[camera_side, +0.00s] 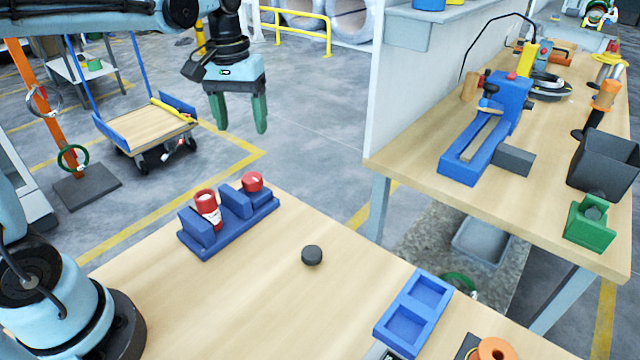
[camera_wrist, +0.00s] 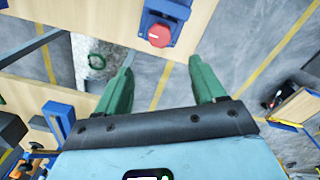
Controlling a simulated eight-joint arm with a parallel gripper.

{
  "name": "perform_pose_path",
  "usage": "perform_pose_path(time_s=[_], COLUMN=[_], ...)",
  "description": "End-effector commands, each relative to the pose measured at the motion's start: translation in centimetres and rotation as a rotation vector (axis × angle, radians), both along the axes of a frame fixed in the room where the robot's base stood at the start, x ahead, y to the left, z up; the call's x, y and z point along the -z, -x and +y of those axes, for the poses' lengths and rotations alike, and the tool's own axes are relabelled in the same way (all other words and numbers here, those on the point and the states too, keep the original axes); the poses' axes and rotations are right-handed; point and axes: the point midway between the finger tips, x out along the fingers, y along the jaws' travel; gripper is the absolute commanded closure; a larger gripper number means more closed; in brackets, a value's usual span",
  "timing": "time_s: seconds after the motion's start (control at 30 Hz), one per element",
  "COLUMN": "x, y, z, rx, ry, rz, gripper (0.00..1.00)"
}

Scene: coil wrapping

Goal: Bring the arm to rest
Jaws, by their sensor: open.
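My gripper (camera_side: 240,128) hangs in the air with its two green fingers pointing down, above and behind the far edge of the near table (camera_side: 330,285). The fingers stand apart with nothing between them. In the wrist view my gripper (camera_wrist: 160,75) also shows open and empty, with the floor beyond it. A blue fixture (camera_side: 228,224) stands near the table's far left edge and holds two red-topped pieces (camera_side: 253,182). One red top (camera_wrist: 159,36) shows in the wrist view, beyond the fingers.
A black round piece (camera_side: 312,255) lies mid-table. A blue two-pocket tray (camera_side: 413,312) and an orange ring (camera_side: 494,348) are at the front right. A second bench (camera_side: 540,190) with blue and green tools stands right, beside a partition (camera_side: 420,90). A wooden cart (camera_side: 145,125) stands behind left.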

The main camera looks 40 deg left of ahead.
Motion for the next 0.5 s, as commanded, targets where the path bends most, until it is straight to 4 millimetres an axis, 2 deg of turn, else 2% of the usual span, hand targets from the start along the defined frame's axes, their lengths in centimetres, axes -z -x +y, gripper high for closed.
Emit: perform_pose_path(time_s=[0.27,0.5], x=[0.0,0.1], y=[0.4,3.1], z=[-0.3,-2.1], rx=[0.016,0.145], ry=[-0.004,-0.042], rz=[-0.018,-0.182], gripper=[0.31,0.31])
